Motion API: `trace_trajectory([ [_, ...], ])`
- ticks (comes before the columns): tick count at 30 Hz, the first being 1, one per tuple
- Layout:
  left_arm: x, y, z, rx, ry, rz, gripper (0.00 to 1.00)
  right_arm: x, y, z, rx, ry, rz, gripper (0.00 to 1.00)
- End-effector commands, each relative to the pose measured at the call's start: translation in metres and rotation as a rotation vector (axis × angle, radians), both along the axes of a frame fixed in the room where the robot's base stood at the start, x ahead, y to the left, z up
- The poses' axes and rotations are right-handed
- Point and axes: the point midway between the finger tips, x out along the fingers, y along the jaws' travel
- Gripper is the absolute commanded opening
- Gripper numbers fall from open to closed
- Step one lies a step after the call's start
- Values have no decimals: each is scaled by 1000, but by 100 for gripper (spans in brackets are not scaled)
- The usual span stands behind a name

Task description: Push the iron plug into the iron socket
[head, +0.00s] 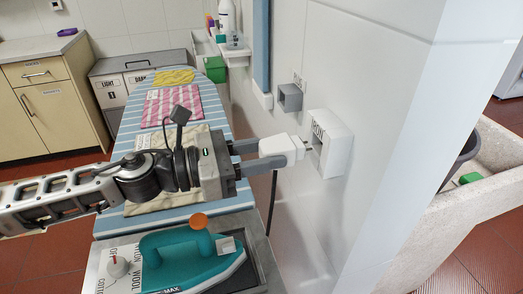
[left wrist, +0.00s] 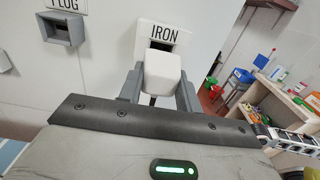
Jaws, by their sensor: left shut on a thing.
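My left gripper (head: 258,155) is shut on the white iron plug (head: 281,148), with a finger on each side of it. The plug also shows between the fingers in the left wrist view (left wrist: 161,72). Its prongs point at the opening of the white iron socket (head: 335,146) on the wall. My right gripper is not in view.
A grey holder (head: 290,97) labelled PLUG is on the wall left of the socket. The teal iron (head: 185,262) stands at the front of the striped ironing board (head: 220,205). A dark cord (head: 272,205) hangs below the plug. A white wall corner (head: 410,150) is right of the socket.

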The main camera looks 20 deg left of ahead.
Motion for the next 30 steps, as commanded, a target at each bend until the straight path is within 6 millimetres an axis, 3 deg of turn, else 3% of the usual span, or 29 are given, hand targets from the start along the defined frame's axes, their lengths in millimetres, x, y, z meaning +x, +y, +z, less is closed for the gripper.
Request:
trace_trajectory([
  [30, 14, -21, 1, 0, -1, 1, 2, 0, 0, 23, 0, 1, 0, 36],
])
